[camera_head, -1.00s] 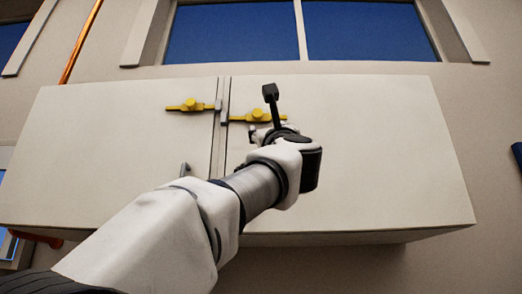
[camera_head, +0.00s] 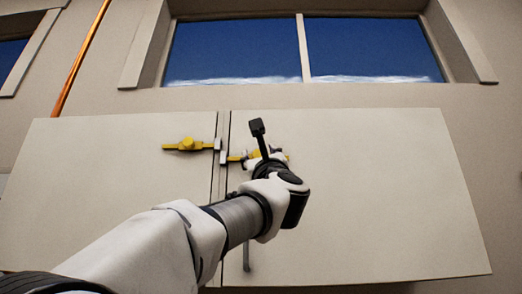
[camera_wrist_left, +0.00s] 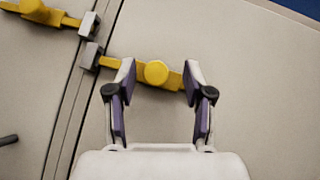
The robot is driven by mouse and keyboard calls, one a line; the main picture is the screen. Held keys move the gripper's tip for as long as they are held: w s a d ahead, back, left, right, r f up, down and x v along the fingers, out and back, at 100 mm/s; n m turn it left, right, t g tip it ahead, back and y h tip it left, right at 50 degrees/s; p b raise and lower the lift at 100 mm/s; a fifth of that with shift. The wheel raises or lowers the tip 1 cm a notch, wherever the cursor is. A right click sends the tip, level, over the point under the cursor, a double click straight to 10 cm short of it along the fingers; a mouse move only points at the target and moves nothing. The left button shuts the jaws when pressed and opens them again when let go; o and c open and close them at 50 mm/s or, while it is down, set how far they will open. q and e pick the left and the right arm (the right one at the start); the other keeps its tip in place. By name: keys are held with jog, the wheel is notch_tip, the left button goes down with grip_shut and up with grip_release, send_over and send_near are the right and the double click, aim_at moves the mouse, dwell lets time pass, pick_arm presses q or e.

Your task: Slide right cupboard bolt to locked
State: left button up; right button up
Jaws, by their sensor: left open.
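The right cupboard bolt (camera_head: 236,157) is a yellow bar with a round knob on the right door, partly hidden by my left gripper in the head view. In the left wrist view the bolt's knob (camera_wrist_left: 156,73) shows clearly, and the bar's left end is close to a grey catch (camera_wrist_left: 90,56) by the door seam. My left gripper (camera_head: 266,155) is open at the bolt. In the left wrist view the gripper (camera_wrist_left: 160,80) has one finger on each side of the knob, with gaps between; whether the fingers touch the bar is unclear. My right gripper is out of view.
A second yellow bolt (camera_head: 188,145) is on the left door (camera_head: 110,180), its right end by a grey catch (camera_head: 217,146). A grey handle (camera_head: 247,257) hangs low on the right door (camera_head: 390,190). Windows (camera_head: 235,50) are above; the right door's face is otherwise clear.

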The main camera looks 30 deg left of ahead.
pick_arm(q)
jog(key=shift+w+a+f, duration=0.15)
jog(key=shift+w, duration=0.1)
grip_shut()
jog(key=shift+s+a+f+b, duration=0.1)
jog(key=shift+s+a+b, duration=0.6)
jog(key=shift+b, duration=0.25)
jog(key=shift+w, duration=0.2)
grip_release()
jog(key=shift+a, duration=0.1)
jog(key=shift+s+a, duration=0.15)
